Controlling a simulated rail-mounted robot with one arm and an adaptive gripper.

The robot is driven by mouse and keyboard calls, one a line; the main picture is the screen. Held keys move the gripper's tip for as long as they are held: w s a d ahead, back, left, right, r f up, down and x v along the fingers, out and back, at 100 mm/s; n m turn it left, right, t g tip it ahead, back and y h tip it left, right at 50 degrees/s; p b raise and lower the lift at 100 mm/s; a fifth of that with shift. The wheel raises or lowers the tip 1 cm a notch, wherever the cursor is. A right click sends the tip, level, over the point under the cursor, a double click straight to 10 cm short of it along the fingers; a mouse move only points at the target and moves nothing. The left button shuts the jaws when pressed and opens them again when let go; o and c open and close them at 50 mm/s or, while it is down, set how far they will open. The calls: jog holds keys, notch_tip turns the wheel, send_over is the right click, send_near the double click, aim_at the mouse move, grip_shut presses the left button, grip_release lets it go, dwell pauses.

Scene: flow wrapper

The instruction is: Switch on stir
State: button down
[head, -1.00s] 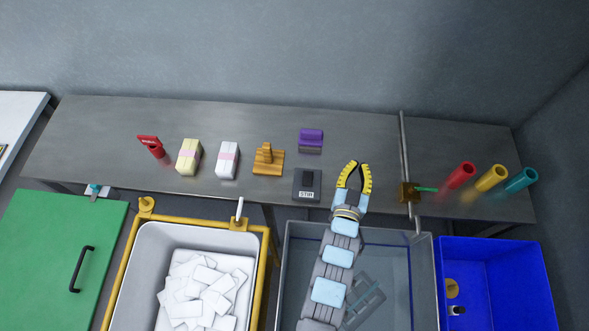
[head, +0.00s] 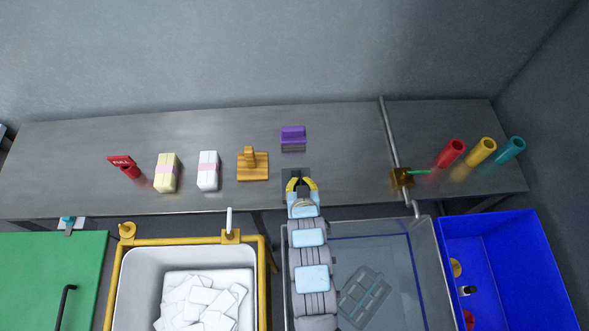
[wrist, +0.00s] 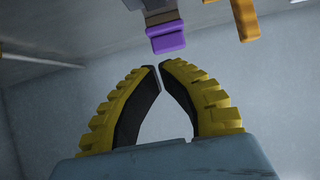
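The stir switch is a dark box (head: 297,174) at the front edge of the bench. In the head view my gripper (head: 299,180) is over it and covers most of it, including its label. I cannot tell whether the gripper touches the switch. In the wrist view my gripper (wrist: 160,66) has its two yellow-and-black fingers brought together at the tips, with only a thin gap and nothing held. The switch cannot be made out in the wrist view.
Wrapped stacks (head: 208,170) and a red FULL sign (head: 121,161) stand further left. A brass valve (head: 401,178) with a green handle and coloured tubes (head: 480,151) are right.

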jog(key=p, duration=0.1)
send_over(298, 171)
jog(key=s, duration=0.2)
notch_tip(298, 171, down, 6)
jog(key=shift+r, duration=0.25)
jog(key=shift+w+f+p, duration=0.2)
jog(key=shift+w+f, duration=0.05)
jog(key=shift+f, duration=0.75)
jog(key=shift+w+f+p, duration=0.15)
jog(key=shift+w+f, duration=0.1)
jog(key=shift+f, duration=0.75)
jog(key=shift+f, duration=0.1)
jog(key=shift+w+f+g, duration=0.4)
jog(key=shift+f+g, duration=0.05)
jog(key=shift+g, duration=0.65)
jog(key=shift+s, duration=0.15)
jog(key=shift+s+r+p, duration=0.25)
jog(key=shift+s+p, duration=0.05)
jog(key=shift+s, duration=0.4)
